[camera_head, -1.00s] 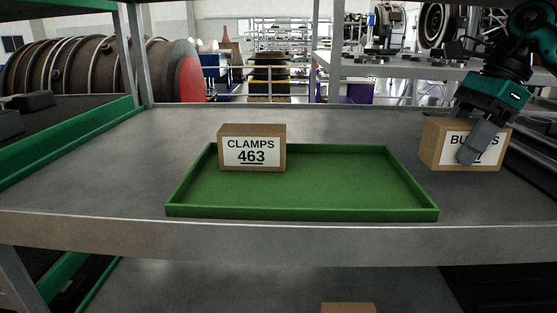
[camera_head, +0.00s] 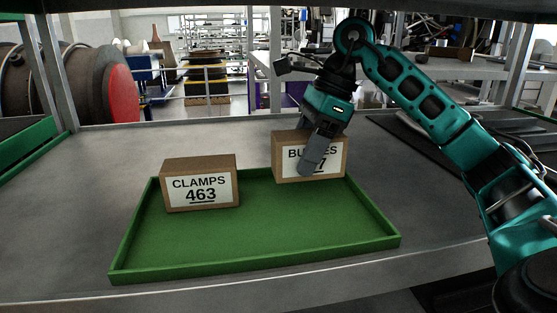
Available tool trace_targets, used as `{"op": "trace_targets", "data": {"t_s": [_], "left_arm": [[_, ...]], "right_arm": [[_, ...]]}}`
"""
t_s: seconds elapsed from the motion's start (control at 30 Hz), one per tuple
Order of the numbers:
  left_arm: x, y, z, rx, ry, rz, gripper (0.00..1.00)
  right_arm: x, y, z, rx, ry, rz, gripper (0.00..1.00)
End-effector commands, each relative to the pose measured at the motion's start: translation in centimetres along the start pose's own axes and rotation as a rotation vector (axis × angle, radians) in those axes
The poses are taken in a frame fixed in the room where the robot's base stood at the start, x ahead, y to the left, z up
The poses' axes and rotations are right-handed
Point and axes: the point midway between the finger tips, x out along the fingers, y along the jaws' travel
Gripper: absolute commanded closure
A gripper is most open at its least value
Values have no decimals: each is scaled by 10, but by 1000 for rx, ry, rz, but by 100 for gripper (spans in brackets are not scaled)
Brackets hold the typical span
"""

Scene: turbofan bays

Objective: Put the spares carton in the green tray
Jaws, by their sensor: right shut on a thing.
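The green tray (camera_head: 255,250) lies on the grey metal shelf. A brown carton with a white label (camera_head: 288,168) is at the tray's back right corner. Its word starts with "BU" and is partly covered by my finger. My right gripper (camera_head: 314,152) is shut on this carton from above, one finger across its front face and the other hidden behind. The carton covers part of the tray's back rim; I cannot tell whether it touches the tray floor. A carton labelled CLAMPS 463 (camera_head: 201,185) stands in the tray's back left. My left gripper is not in view.
The grey shelf (camera_head: 85,200) is bare to the left of the tray. My right arm spans the right side of the view. Metal posts (camera_head: 50,70) frame the shelf, and a large engine part with a red end (camera_head: 121,95) stands behind on the left.

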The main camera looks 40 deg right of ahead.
Motion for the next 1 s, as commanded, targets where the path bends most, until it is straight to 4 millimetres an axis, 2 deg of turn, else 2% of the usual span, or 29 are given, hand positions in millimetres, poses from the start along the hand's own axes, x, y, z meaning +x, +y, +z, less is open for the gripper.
{"op": "trace_targets", "data": {"t_s": [0.03, 0.1, 0.27, 0.6, 0.97, 1.0], "left_arm": [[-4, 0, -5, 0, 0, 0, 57], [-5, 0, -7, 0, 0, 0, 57], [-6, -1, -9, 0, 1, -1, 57], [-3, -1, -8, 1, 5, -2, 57], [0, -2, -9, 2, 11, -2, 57], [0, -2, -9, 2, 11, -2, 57]], "right_arm": [[1, 0, 14, -8, -4, 0, 80], [7, 0, 26, -5, -4, 0, 80], [14, 0, 39, -1, -2, -3, 80], [47, 0, 26, 2, 1, -2, 80], [51, 0, 25, 1, -1, -2, 80], [51, 0, 25, 1, 1, -1, 34]]}}
